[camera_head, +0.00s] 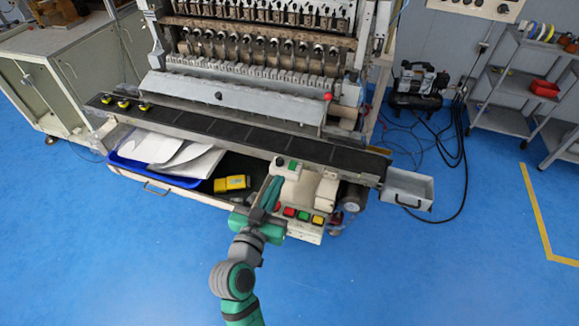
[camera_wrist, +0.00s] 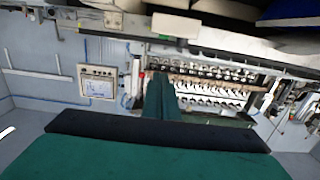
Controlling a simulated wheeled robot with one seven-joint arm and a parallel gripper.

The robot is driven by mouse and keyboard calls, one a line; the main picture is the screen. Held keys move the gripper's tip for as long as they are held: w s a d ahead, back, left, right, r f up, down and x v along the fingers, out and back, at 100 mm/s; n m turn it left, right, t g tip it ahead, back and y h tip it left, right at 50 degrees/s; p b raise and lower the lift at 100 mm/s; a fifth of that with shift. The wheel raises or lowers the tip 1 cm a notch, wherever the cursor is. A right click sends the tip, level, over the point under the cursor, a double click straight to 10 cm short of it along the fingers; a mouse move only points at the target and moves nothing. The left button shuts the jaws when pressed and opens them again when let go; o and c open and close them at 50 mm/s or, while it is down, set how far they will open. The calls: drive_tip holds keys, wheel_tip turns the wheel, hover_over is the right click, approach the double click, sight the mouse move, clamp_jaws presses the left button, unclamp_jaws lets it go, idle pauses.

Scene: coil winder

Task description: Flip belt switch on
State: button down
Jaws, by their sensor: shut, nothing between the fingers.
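The dark conveyor belt (camera_head: 220,132) runs across the front of the coil winder. A small pale switch box (camera_head: 287,168) with a green and a dark control is mounted at the belt's front edge, right of centre. I cannot tell the switch's position. My gripper (camera_head: 272,190) is shut and empty, just in front of and below that box, with a gap seeming to remain. In the wrist view, my shut fingers (camera_wrist: 161,98) point toward the machine, which appears upside down. A pale box (camera_wrist: 175,26) shows above them there; I cannot tell whether it is the switch box.
A panel with red, green and yellow buttons (camera_head: 303,215) is close to my gripper's right. A blue tray (camera_head: 128,155) with white sheets and a yellow tool (camera_head: 232,184) lie left. A grey bin (camera_head: 408,190) hangs at the belt's right end. The blue floor in front is clear.

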drive_tip(key=shift+w, duration=0.1)
hover_over(290, 172)
drive_tip(key=s, duration=0.1)
drive_tip(key=f, duration=0.3)
drive_tip(key=shift+w, duration=0.4)
drive_tip(key=shift+w+f, duration=0.1)
drive_tip(key=shift+f, duration=0.55)
